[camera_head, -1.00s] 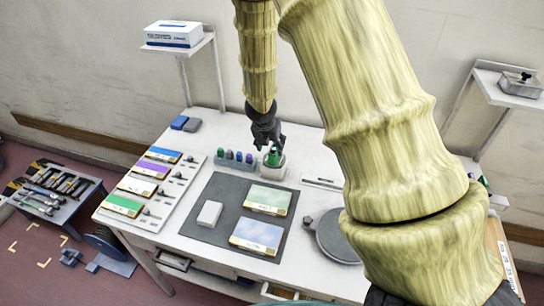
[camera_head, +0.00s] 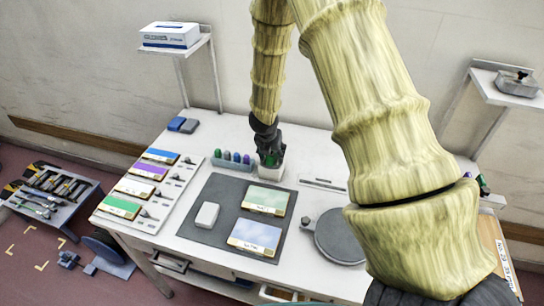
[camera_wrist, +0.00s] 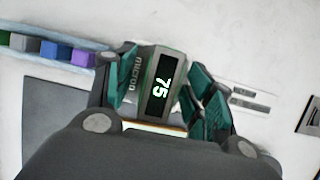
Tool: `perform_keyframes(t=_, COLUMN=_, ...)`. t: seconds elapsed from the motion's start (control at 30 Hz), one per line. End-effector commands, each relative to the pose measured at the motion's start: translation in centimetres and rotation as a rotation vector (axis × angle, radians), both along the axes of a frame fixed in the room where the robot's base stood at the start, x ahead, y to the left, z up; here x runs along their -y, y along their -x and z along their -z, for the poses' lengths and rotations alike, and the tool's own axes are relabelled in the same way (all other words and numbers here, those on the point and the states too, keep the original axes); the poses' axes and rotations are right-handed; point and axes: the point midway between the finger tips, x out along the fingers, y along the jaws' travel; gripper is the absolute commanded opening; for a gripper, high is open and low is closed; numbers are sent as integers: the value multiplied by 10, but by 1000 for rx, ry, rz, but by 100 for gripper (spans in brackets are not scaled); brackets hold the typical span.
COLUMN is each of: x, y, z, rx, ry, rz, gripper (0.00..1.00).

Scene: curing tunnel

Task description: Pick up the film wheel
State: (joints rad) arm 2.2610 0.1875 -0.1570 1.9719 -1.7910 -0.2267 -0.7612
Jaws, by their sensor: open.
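A dark part with a green edge, marked "MICRON" and "75" (camera_wrist: 158,88), shows in the wrist view and seems to be the film wheel; its full shape is hidden. In the head view it stands in a small white holder (camera_head: 277,176) on the table, mostly covered by my gripper (camera_head: 270,157). In the wrist view my gripper (camera_wrist: 163,85) is open, with one green-padded finger on each side of this part. I cannot tell whether the fingers touch it.
A rack of coloured pieces (camera_head: 232,160) stands close to the left of the holder. A dark mat (camera_head: 212,240) with cards and a white block lies in front. A round grey plate (camera_head: 340,240) lies at right, near a flat bar (camera_head: 322,184).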

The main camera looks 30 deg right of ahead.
Motion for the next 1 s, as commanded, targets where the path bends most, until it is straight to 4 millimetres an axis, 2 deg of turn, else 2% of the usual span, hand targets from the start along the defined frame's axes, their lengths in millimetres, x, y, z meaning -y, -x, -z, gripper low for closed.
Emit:
perform_keyframes(t=0.17, x=0, y=0, z=0, rx=0, ry=0, rz=0, gripper=54)
perform_keyframes(t=0.47, x=0, y=0, z=0, rx=0, ry=0, rz=0, gripper=1)
perform_keyframes(t=0.77, x=0, y=0, z=-2, rx=1, ry=1, rz=0, gripper=0)
perform_keyframes(t=1.0, x=0, y=-1, z=-20, rx=0, ry=2, rz=-1, gripper=0)
